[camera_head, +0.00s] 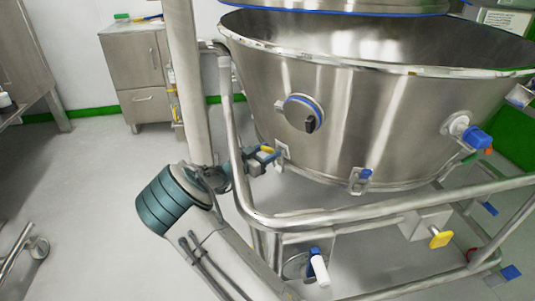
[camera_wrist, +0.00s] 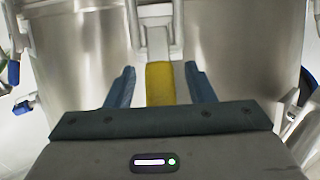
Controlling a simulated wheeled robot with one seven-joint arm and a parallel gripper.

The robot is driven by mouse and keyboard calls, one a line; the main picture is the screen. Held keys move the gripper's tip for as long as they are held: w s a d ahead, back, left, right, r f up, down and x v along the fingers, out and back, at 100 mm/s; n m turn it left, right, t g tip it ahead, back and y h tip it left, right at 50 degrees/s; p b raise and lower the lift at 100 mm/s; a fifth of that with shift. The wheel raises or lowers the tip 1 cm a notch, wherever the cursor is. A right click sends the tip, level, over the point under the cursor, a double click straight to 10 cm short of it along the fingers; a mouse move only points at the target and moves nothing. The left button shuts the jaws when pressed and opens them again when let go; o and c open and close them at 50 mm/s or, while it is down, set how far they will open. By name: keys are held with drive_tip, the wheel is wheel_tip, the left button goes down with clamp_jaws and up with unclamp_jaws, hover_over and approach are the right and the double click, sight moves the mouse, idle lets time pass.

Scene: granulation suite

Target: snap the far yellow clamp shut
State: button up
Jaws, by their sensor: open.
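The yellow clamp (camera_head: 266,149) is on the lower left of the big steel bowl's wall, beside a small metal bracket (camera_head: 282,155). Its yellow lever juts out from the wall towards my gripper. In the wrist view, the yellow lever (camera_wrist: 160,84) lies between my two blue fingers, with the metal bracket (camera_wrist: 156,25) beyond it. My gripper (camera_head: 262,157) is open around the lever. A gap shows on each side, so the fingers look apart from it. The near end of the lever is hidden behind the gripper body.
The steel bowl (camera_head: 355,115) fills the upper right. A tubular rail (camera_head: 330,220) curves in front of it, close to my arm. A blue-handled latch (camera_head: 362,179) is farther right on the bowl. A yellow pedal-like part (camera_head: 440,238) sits low right.

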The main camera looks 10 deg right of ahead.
clamp_jaws()
drive_tip(key=shift+d+r+p, duration=0.1)
drive_tip(key=shift+r+p, duration=0.35)
drive_tip(key=shift+p, duration=0.6)
drive_tip(key=shift+w+g+y+p, duration=0.1)
drive_tip(key=shift+g+y+p, duration=0.3)
drive_tip(key=shift+y+p, duration=0.35)
drive_tip(key=shift+f, duration=0.1)
